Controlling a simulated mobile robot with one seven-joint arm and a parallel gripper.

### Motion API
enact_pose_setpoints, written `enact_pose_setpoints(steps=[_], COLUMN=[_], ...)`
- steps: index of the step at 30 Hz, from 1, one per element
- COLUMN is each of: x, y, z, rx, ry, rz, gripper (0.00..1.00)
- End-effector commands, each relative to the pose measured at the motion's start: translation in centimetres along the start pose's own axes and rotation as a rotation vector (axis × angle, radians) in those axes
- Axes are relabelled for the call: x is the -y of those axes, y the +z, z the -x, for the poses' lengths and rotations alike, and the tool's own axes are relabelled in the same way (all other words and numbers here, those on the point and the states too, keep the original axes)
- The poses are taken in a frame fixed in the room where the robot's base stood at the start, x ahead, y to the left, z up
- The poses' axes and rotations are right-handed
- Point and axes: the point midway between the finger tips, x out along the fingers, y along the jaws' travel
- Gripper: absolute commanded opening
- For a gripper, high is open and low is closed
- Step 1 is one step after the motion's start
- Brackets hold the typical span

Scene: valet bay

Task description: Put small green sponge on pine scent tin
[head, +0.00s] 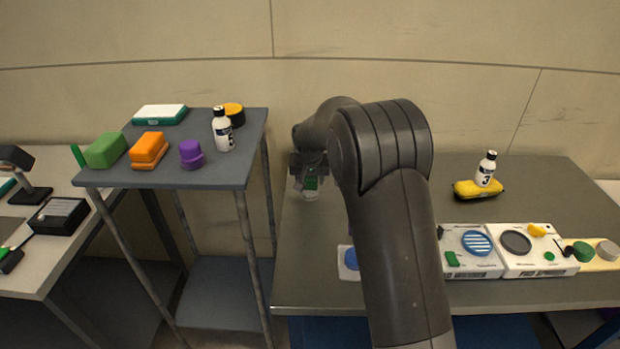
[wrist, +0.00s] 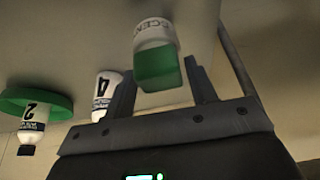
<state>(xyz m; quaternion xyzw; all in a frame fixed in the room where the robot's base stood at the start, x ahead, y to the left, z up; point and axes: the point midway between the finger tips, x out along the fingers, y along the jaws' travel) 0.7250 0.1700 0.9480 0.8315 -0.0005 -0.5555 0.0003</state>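The small green sponge (wrist: 158,68) is a green block between my two fingertips in the wrist view. It lies against the end of a white tin with "SCENT" lettering (wrist: 155,32), the pine scent tin; in this tilted view the sponge is on the tin's top side. My gripper (wrist: 162,78) has its fingers close along both sides of the sponge and appears shut on it. In the head view the gripper (head: 308,165) is low over the left part of the right table, with the sponge (head: 311,183) and the tin's pale side (head: 310,195) just beneath. My arm partly hides this area.
The grey stand (head: 215,170) at left holds several blocks and a bottle. A yellow case (head: 467,190) and white panels (head: 535,262) are at right.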

Motion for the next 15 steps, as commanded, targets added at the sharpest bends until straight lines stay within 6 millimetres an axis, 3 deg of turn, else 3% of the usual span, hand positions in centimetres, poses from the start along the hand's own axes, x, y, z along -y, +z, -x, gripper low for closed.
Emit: enact_pose_setpoints(steps=[4, 11, 15], x=[0.0, 0.0, 0.0], y=[0.0, -0.1, -0.2], z=[0.0, 0.1, 1.2], rx=[0.0, 0.0, -0.003], ry=[0.0, 0.0, -0.001], rz=[0.0, 0.0, 0.0], gripper=[0.63, 0.63, 0.63])
